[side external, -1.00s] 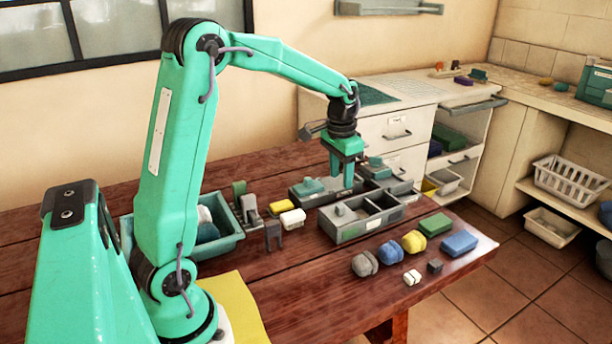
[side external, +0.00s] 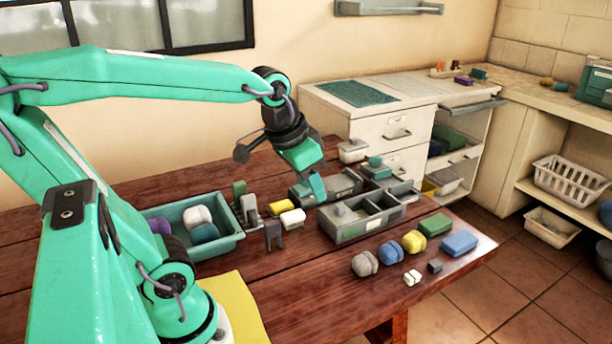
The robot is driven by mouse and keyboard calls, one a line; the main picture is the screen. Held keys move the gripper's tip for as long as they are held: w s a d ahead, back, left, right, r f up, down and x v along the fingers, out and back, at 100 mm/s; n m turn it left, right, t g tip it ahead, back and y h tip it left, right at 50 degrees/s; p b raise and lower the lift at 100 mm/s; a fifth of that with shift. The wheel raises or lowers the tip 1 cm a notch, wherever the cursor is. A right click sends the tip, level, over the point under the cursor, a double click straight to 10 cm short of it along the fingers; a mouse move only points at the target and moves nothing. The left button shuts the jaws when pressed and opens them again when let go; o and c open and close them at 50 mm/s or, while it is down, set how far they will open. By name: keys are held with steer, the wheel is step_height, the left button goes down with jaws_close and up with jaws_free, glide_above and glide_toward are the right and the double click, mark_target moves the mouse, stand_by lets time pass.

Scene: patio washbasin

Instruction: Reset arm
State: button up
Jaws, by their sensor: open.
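My gripper (side external: 314,188) is at the end of my green arm, tilted down and to the right over the wooden table (side external: 300,275). Its fingers are open, and I see nothing held between them. It hangs just in front of the rear grey divided tray (side external: 347,183) and hides part of it. The front grey divided tray (side external: 350,234) lies to the lower right of the fingertips. Whether the fingertips touch anything is hard to tell.
A teal bin (side external: 228,243) with several rounded items stands left. A white block (side external: 292,219) and a yellow block (side external: 282,207) lie below the gripper. Several rounded items, a green block (side external: 435,225) and a blue block (side external: 459,243) lie right.

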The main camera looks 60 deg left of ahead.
steer(key=s+d+f+t, duration=0.1)
steer(key=s+d, duration=0.1)
steer(key=s, duration=0.3)
steer(key=shift+s+d, duration=0.15)
steer(key=shift+s, duration=0.1)
steer(key=shift+f, duration=0.1)
stand_by(1.4)
